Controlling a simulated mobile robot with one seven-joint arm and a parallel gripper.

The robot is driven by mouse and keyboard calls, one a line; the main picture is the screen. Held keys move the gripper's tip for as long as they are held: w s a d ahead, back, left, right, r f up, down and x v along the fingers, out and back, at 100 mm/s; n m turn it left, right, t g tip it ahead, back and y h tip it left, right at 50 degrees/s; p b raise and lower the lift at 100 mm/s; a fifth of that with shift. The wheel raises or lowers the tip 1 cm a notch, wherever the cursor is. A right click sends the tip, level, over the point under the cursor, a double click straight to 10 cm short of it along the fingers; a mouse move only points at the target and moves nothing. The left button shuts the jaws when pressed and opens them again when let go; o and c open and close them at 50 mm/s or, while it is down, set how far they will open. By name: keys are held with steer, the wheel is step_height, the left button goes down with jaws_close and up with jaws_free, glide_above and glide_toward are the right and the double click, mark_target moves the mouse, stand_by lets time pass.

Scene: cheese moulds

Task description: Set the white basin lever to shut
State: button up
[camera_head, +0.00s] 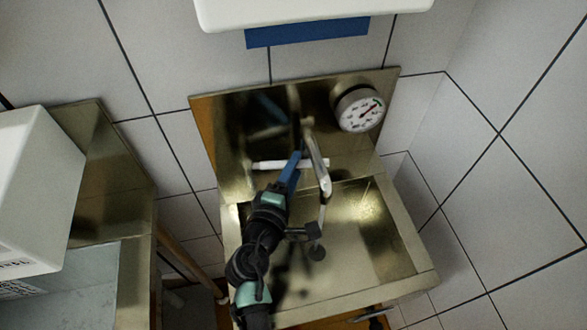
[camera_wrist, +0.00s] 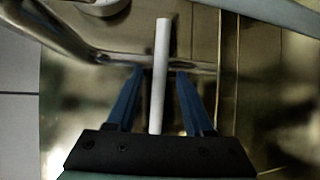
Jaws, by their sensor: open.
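The white lever (camera_head: 268,165) is a short rod behind the metal basin (camera_head: 350,235), lying roughly sideways in the head view. In the wrist view the white lever (camera_wrist: 161,50) runs lengthwise between the two blue fingers. My gripper (camera_wrist: 160,72) is open, with a visible gap on each side of the lever. In the head view my gripper (camera_head: 296,160) reaches over the basin from the front and covers the middle of the lever. I cannot tell how deep the fingers sit around it.
A curved metal spout (camera_head: 323,172) stands close to the right of my gripper and also shows in the wrist view (camera_wrist: 50,30). A round dial gauge (camera_head: 361,108) is on the metal backsplash. A white box (camera_head: 35,190) stands at the left.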

jaws_close()
stand_by(1.3)
